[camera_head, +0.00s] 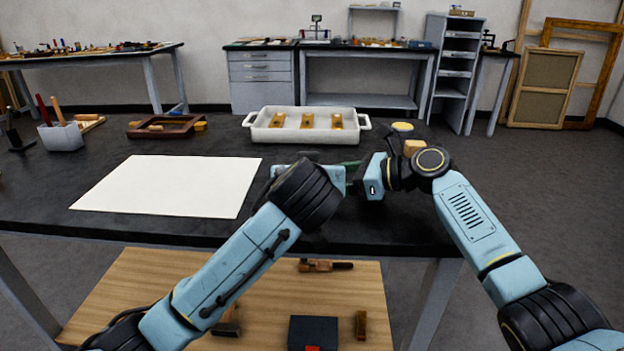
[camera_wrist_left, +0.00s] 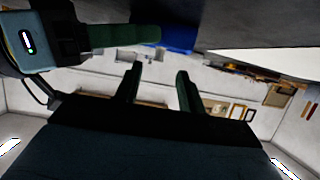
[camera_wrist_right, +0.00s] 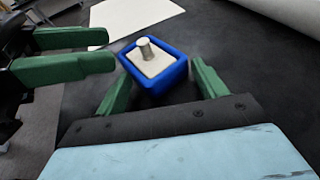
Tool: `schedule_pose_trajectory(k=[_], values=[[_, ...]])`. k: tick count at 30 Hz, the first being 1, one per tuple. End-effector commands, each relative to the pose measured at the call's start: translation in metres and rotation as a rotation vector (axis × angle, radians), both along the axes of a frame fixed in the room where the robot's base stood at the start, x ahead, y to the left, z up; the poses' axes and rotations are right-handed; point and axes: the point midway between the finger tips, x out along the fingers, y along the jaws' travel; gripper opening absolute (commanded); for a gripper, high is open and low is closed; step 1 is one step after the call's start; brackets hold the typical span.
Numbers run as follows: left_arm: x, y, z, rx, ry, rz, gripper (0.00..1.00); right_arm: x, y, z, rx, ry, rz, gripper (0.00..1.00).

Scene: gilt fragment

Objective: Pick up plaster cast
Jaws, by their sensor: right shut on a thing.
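A white plaster cast (camera_wrist_right: 150,63) with a grey upright peg sits inside a blue square frame (camera_wrist_right: 183,70) in the right wrist view. My right gripper (camera_wrist_right: 160,85) is shut on the blue frame, with green fingers on opposite sides. The blue frame also shows in the left wrist view (camera_wrist_left: 180,38). My left gripper (camera_wrist_left: 158,75) is open and empty, beside the right gripper; its two green fingers also show at the left of the right wrist view (camera_wrist_right: 80,53). In the head view my arms hide the cast and frame.
A white sheet (camera_head: 165,185) lies on the black table (camera_head: 60,205). Behind stands a white tray (camera_head: 285,137) with gilt pieces. A brown tray (camera_head: 165,126) and a tool holder (camera_head: 60,135) are at the left. A wooden lower shelf (camera_head: 130,290) holds several tools.

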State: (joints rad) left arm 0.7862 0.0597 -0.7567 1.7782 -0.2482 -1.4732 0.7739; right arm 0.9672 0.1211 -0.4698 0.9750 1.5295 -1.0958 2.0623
Motion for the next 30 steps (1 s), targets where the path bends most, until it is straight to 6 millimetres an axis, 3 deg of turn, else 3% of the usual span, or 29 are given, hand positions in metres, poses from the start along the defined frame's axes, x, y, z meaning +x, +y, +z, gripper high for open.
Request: schedule_pose_trajectory(k=[10,20,30], values=[[0.041,0.0,-0.012,0.002,0.001,0.0,0.39,0.0,0.0,0.0,-0.001,0.001,0.001,0.58],[0.047,0.0,-0.015,0.0,0.0,-0.001,0.39,0.0,0.0,0.0,-0.001,0.0,0.0,0.58],[0.047,0.0,-0.015,0.0,0.0,-0.001,0.0,0.0,0.0,0.0,0.0,0.0,0.0,0.58]])
